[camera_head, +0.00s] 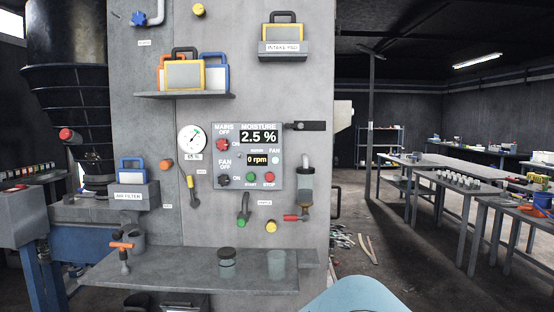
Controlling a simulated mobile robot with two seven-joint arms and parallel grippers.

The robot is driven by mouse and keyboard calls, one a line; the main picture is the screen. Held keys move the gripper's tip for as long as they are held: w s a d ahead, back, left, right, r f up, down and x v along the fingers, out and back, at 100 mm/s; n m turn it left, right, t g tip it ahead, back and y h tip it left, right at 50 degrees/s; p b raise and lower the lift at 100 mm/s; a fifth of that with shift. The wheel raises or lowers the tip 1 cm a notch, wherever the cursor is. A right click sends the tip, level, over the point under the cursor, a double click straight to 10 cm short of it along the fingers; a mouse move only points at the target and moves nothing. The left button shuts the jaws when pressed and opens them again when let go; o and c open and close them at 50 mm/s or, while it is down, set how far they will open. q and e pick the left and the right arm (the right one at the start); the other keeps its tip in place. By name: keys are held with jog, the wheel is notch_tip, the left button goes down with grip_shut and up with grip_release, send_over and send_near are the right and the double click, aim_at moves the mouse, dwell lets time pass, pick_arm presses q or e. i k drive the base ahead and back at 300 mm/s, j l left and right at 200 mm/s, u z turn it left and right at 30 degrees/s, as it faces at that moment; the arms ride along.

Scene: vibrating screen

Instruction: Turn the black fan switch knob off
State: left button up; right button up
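The black fan switch knob (224,180) sits at the lower left of the grey control panel (275,150) on the grey wall. "FAN OFF" is printed above it and "ON" to its right. The knob is too small to tell which label it points at. A red mains knob (222,144) is above it. The moisture display (259,137) reads 2.5 % and the speed display (257,159) reads 0 rpm. Neither of my grippers is in view.
A green start button (251,177) and a red stop button (269,177) are right of the knob. A round gauge (191,139) is to its left. A shelf (190,272) with containers juts out below.

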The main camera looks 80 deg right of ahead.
aim_at(223, 179)
jog(key=z, duration=2.35)
